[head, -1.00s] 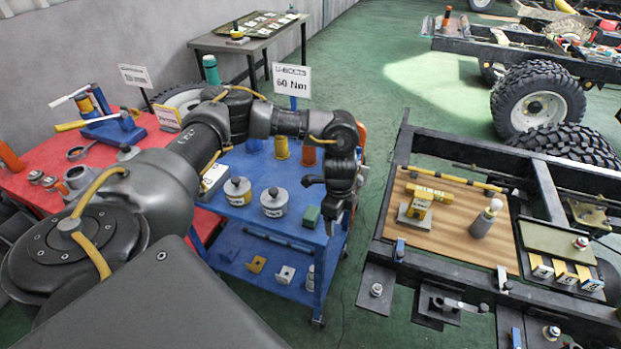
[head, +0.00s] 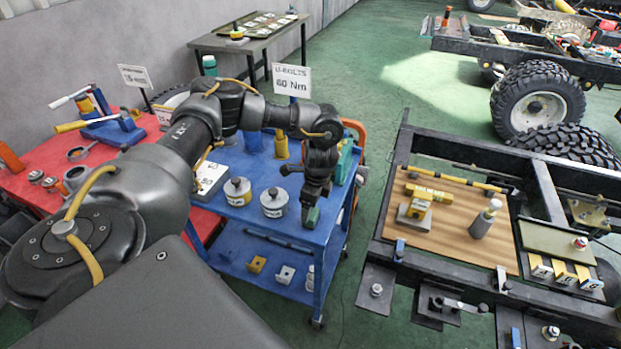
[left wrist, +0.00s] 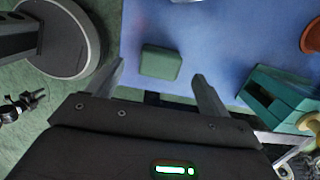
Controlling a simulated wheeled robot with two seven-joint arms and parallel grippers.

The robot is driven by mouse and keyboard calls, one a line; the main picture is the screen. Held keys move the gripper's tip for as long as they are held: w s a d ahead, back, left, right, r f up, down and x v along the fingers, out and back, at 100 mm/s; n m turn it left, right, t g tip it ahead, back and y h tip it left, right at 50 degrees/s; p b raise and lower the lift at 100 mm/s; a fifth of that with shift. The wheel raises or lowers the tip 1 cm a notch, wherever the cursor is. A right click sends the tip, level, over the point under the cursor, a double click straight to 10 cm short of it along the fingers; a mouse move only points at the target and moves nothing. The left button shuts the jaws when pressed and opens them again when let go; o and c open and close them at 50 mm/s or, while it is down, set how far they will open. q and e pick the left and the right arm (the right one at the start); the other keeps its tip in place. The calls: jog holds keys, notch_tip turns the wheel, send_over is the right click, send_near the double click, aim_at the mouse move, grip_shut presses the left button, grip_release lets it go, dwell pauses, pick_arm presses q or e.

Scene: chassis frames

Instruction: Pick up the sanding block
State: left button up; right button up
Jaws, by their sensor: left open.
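A small green block, which I take as the sanding block (head: 312,217), lies on the blue cart top (head: 262,232) near its front right corner. My left gripper (head: 308,200) is directly above it and partly covers it in the head view. In the left wrist view the block (left wrist: 160,62) shows between the two spread fingertips of my left gripper (left wrist: 158,77), slightly beyond them. The jaws are open and empty. I cannot tell the exact height gap. My right gripper is not in view.
A torque sign (head: 291,82) stands behind. A chassis frame is at right.

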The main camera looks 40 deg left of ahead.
aim_at(311, 213)
pick_arm(q)
jog(key=shift+a+f+p, duration=0.1)
jog(key=shift+f+p, duration=0.6)
jog(key=shift+f, duration=1.9)
jog(key=c, duration=1.1)
jog(key=shift+r, duration=0.1)
jog(key=shift+r, duration=0.5)
jog(key=s+d+r, duration=0.3)
jog(key=r, duration=0.1)
jog(key=s+d+r, duration=0.3)
jog(key=d+r, duration=0.1)
jog(key=s+d+r+b, duration=0.1)
jog(key=s+d+r, duration=0.2)
jog(key=r, duration=0.1)
jog(key=shift+d, duration=0.4)
